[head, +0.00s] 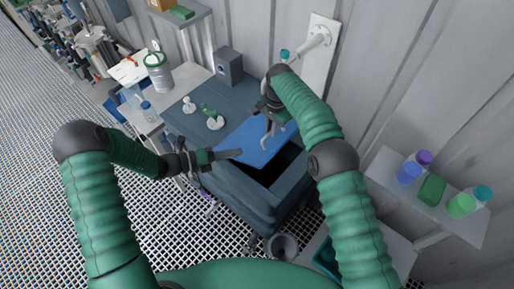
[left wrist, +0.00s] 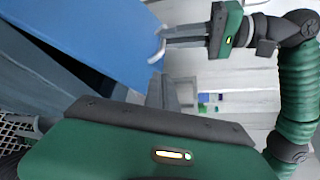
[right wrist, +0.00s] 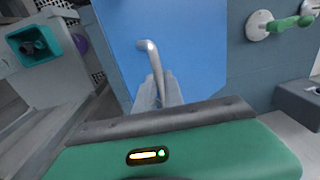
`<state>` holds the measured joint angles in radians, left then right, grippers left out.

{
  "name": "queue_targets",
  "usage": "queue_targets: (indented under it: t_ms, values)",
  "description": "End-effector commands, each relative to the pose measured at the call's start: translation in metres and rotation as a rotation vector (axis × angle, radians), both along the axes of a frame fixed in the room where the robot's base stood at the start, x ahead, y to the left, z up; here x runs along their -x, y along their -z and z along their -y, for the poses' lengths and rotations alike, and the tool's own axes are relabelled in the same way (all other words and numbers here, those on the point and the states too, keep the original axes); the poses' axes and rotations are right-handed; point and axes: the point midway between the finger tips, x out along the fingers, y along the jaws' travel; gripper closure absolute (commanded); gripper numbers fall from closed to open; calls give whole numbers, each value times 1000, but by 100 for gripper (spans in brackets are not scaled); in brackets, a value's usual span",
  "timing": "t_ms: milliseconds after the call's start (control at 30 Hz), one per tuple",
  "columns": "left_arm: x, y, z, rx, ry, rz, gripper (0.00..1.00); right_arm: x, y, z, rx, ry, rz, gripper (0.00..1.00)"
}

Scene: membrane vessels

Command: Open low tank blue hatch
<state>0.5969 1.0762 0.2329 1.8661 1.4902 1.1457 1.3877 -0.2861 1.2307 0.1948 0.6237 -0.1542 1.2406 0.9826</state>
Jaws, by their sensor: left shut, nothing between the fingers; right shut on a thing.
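My right gripper (head: 268,137) is shut on the hatch's pale bent handle, which shows clearly in the right wrist view (right wrist: 149,62). My left gripper (head: 238,154) is shut and empty, close to the hatch's left edge in the head view. Its fingers (left wrist: 162,88) also show in the left wrist view.
Green and white valve handles (head: 213,118) stand on the tank top, near a grey box (head: 229,66). A side table (head: 180,80) holds a jar (head: 157,72). A shelf (head: 395,172) with coloured bottles is at the right. The wall is close behind.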

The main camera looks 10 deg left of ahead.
Motion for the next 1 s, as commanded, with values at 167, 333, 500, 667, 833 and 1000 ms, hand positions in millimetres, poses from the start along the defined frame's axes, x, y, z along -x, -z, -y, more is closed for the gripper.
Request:
queue_targets:
  t_ms: [167, 333, 500, 667, 833, 1000]
  values:
    - [-11, 6, 21, 6, -1, -5, 100, 2, 3, -8, -15, -6, 0, 100]
    - [-27, 14, 51, 3, 1, -3, 100, 2, 3, -8, -15, -6, 0, 100]
    - [-40, 21, 74, 2, 0, -2, 100, 2, 2, -8, -14, -6, -1, 100]
    - [-46, 23, 83, 2, -2, -2, 100, 2, 3, -9, -14, -6, -1, 100]
    - [-46, 23, 84, 2, -2, -2, 100, 2, 3, -9, -13, -6, 0, 100]
    - [-47, 22, 82, 2, -2, -2, 100, 2, 3, -9, -13, -6, 0, 100]
